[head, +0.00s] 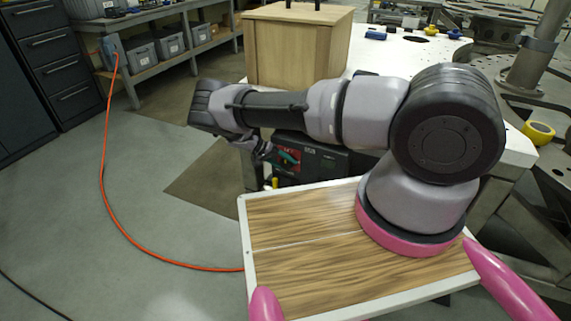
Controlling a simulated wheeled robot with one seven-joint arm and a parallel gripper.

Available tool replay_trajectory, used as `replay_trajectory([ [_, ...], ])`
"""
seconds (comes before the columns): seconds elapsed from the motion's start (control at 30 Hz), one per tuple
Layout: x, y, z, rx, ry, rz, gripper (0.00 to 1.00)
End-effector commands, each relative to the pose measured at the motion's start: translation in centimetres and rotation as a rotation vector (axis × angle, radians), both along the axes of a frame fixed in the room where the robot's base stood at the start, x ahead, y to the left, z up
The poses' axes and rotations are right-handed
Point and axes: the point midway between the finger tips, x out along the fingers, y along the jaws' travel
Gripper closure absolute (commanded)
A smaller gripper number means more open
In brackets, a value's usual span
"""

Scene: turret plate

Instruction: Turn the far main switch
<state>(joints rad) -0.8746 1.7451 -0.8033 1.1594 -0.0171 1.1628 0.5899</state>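A dark box (325,160) stands beyond my wooden-topped base, under the edge of the white table. On its front is a red panel with a small teal-green part, which looks like a switch (288,157). My arm reaches left across the picture and bends down at its far end. My gripper (266,153) is small in the head view, just left of the red panel and overlapping the box's left side. I cannot tell whether it touches the switch, nor whether its fingers are open or shut. The switch's exact position is too small to read.
A wooden crate (297,48) sits on the white table (385,55) above the box. A yellow tape roll (538,132) lies at the right. An orange cable (103,170) runs across the floor to a shelf bench (150,67). The left floor is otherwise mostly clear.

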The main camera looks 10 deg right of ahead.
Motion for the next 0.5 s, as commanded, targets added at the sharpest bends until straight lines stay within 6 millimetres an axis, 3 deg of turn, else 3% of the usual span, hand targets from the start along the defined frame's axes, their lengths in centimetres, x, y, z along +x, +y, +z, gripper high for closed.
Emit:
replay_trajectory([
  [0.03, 0.0, 0.0, -0.1, 0.001, 0.002, 0.002, 0.14],
  [0.07, 0.0, 0.0, -0.1, 0.001, 0.002, 0.002, 0.02],
  [0.1, 0.0, 0.0, -0.1, 0.001, 0.002, 0.002, 0.0],
  [0.37, 0.0, 0.2, 0.1, 0.001, 0.0, 0.001, 0.0],
  [0.5, 0.2, 1.5, 1.1, 0.003, 0.0, 0.003, 0.0],
])
